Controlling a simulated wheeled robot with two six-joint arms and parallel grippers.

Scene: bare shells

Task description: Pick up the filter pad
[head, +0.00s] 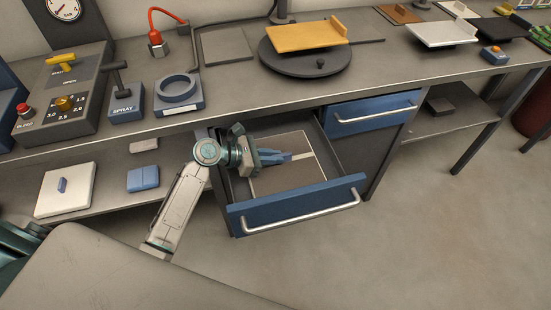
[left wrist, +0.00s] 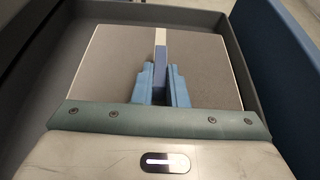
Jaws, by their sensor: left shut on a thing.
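The filter pad (head: 278,180) is a flat grey-brown square with cream edges and a cream strip across it, inside the open blue-fronted drawer (head: 297,207). In the left wrist view the pad (left wrist: 105,65) fills most of the drawer's width. My left gripper (head: 288,156) reaches into the drawer from the left, over the pad. In the left wrist view its blue fingers (left wrist: 160,88) are shut on a narrow upright grip at the pad's middle. I cannot tell whether the pad touches the drawer floor. My right gripper is not in view.
The drawer walls (left wrist: 268,65) stand close around the pad. The bench top above carries a dark turntable (head: 305,66) with an orange tray, a grey ring holder (head: 178,90) and a spray lever box (head: 127,102). A lower shelf at left holds a white plate (head: 65,200). The floor at right is clear.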

